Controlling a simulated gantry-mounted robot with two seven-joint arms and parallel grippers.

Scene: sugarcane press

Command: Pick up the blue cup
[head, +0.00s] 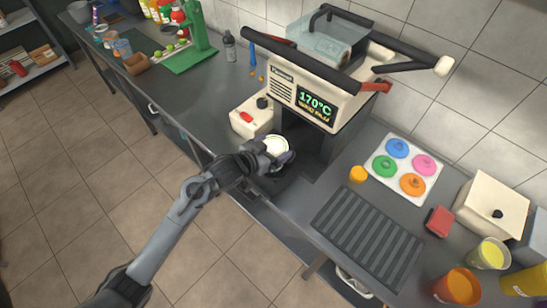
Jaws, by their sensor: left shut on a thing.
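My left gripper (272,157) is at the front of the press machine (318,90), over the dark recess under its display. It is shut on a pale, round, cup-like thing (277,145); its top shows cream-white, and the fingers hide its lower side. I cannot tell whether this is the blue cup. A small light-blue cup (122,48) stands far off on the left part of the counter, apart from my gripper. My right gripper is not in view.
A white box with a red part (252,117) stands just left of the recess. To the right are a tray (388,183) of coloured lids, a ridged dark mat (366,238) and an orange cup (458,287). A green hand press (194,45) stands at back left.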

